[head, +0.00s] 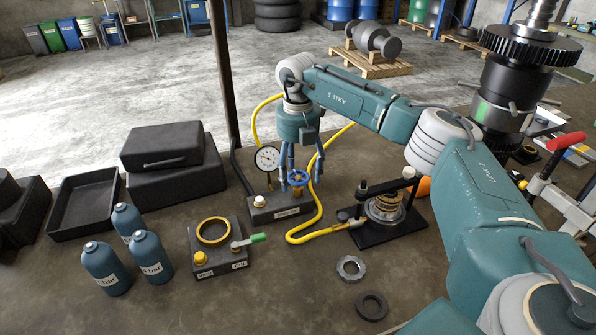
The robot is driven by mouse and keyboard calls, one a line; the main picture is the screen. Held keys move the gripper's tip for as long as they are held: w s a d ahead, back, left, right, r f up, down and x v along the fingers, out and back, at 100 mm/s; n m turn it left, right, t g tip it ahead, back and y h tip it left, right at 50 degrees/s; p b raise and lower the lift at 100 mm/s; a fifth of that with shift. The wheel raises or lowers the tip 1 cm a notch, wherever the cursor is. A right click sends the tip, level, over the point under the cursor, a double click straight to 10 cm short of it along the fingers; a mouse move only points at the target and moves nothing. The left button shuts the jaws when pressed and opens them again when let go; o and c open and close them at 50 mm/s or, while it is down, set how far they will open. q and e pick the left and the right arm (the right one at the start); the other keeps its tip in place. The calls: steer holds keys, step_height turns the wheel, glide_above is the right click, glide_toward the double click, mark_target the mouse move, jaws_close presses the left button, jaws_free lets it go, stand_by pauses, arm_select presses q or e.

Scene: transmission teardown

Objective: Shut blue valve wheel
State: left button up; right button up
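The blue valve wheel (298,178) sits on top of a dark valve block (276,209) with a small label on its front. My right gripper (299,184) reaches down over the wheel from above. Its blue fingers stand apart, on either side of the wheel, with their tips near the rim's height. A narrow gap seems to show on the right side; contact on the left cannot be told. A round dial gauge (267,158) rises from the left part of the block. My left gripper is not in view.
A yellow hose (316,211) curves close by the block's right side to a black clamp fixture (377,230). A block with a brass ring and green lever (219,260) stands front left, near several blue bottles (152,258). Black cases (176,180) stand behind left. Two rings (351,268) lie in front.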

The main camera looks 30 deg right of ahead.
mark_target(298, 178)
steer(key=c, duration=1)
steer(key=shift+f+m, duration=0.15)
steer(key=shift+m, duration=0.35)
steer(key=shift+c, duration=0.2)
steer(key=o, duration=0.9)
steer(key=shift+o, duration=1.2)
steer(key=shift+s+a+r, duration=0.1)
steer(key=shift+r, duration=0.1)
step_height(298, 178, up, 12)
